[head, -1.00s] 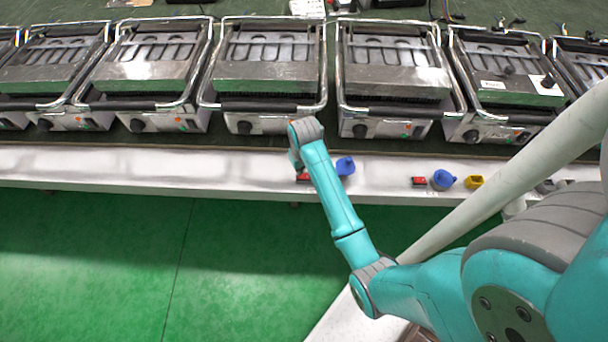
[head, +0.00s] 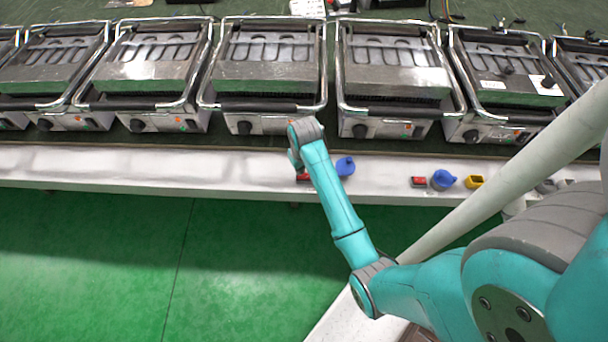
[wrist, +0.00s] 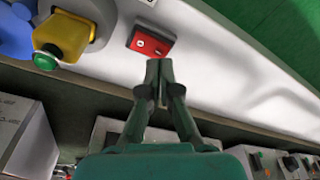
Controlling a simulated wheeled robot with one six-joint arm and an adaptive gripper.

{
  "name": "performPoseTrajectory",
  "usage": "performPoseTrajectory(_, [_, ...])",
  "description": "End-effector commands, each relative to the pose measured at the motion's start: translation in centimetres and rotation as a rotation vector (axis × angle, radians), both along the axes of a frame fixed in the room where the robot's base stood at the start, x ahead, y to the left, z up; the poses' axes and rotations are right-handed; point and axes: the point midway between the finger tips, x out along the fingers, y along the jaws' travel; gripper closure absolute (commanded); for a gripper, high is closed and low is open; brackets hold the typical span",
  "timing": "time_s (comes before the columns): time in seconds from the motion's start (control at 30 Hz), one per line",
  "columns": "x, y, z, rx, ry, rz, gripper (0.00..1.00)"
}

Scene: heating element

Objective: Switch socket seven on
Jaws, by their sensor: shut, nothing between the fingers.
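A red rocker switch (wrist: 151,42) with small white marks sits on the pale rail just beyond my fingertips in the wrist view. The same switch (head: 303,177) shows partly beside my arm in the head view. My gripper (wrist: 159,64) is shut and empty, its fingertips close to the switch's lower edge; I cannot tell whether they touch it. A yellow socket part with a green end (wrist: 62,38) is left of the switch in the wrist view. A blue socket (wrist: 14,32) lies further left. No socket number is readable, and the fingers are hidden in the head view.
A row of contact grills (head: 268,70) stands behind the white rail (head: 120,165). Another red switch (head: 418,181), a blue socket (head: 443,180) and a yellow socket (head: 475,182) sit further right. The rail left of my arm is clear. Green floor (head: 90,250) lies in front.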

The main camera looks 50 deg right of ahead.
Motion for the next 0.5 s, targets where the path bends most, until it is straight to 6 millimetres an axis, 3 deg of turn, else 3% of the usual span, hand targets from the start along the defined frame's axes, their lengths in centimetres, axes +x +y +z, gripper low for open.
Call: performPoseTrajectory(0.5, [0.01,0.00,-0.65,0.000,0.000,0.000,1.00])
